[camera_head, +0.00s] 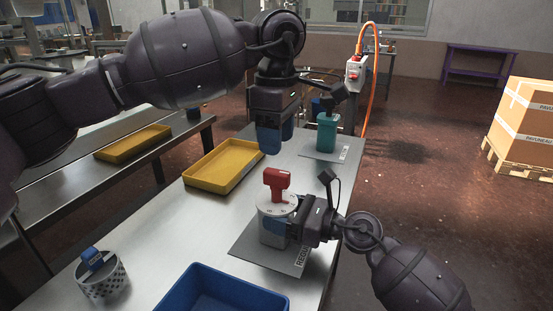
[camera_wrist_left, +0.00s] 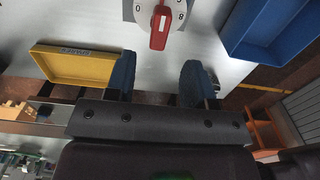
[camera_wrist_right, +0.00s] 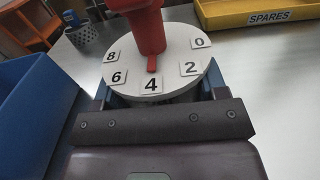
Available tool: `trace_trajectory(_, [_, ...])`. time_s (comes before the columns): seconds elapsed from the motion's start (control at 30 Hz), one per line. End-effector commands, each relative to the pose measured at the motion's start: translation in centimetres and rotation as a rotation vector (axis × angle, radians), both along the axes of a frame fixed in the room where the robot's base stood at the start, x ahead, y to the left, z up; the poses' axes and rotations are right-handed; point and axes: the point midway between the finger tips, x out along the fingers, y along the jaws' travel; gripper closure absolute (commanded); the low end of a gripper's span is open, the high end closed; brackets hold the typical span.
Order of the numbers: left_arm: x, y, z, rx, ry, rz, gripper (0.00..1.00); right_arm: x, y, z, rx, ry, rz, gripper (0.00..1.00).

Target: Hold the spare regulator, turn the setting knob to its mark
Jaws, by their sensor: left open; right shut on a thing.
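The regulator, a grey cylinder (camera_head: 272,226) with a white numbered dial (camera_wrist_right: 182,66), stands upright on a grey mat (camera_head: 250,254). Its red T-shaped setting knob (camera_head: 276,183) is on top; in the right wrist view the knob's pointer (camera_wrist_right: 152,64) is at the 4. My right gripper (camera_head: 283,229) is shut on the regulator's body from the side, below the dial. My left gripper (camera_head: 276,140) is open and empty, fingers down, above and behind the knob. In the left wrist view the knob (camera_wrist_left: 160,27) lies beyond the open fingers, apart from them.
A yellow tray (camera_head: 196,184) marked SPARES lies behind the regulator. A teal device (camera_head: 327,132) stands on another mat at the back. A blue bin (camera_head: 188,298) and a perforated metal cup (camera_head: 103,284) with a blue-tagged item are at the front.

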Motion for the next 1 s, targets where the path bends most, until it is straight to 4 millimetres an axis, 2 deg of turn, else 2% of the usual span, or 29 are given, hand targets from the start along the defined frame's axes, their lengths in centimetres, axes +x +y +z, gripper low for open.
trace_trajectory(0.1, [0.0,0.0,2.0,0.0,-0.001,0.001,0.51,0.0,0.0,0.0,-0.001,0.0,0.0,0.66])
trace_trajectory(0.3, [0.0,0.0,3.9,0.0,0.0,0.0,0.51,0.0,0.0,0.0,0.0,0.0,0.0,0.66])
trace_trajectory(0.77, [0.0,0.0,4.3,0.0,0.001,0.0,0.51,0.0,0.0,0.0,0.0,0.0,0.0,0.66])
trace_trajectory(0.8, [0.0,0.0,4.3,0.0,0.001,0.0,0.51,0.0,0.0,0.0,0.0,0.0,0.0,0.31])
trace_trajectory(0.97, [0.0,0.0,4.3,0.0,0.001,0.0,0.51,0.0,0.0,0.0,0.0,0.0,0.0,0.07])
trace_trajectory(1.0, [0.0,0.0,4.3,0.0,0.0,0.0,0.51,0.0,0.0,0.0,0.0,0.0,0.0,0.04])
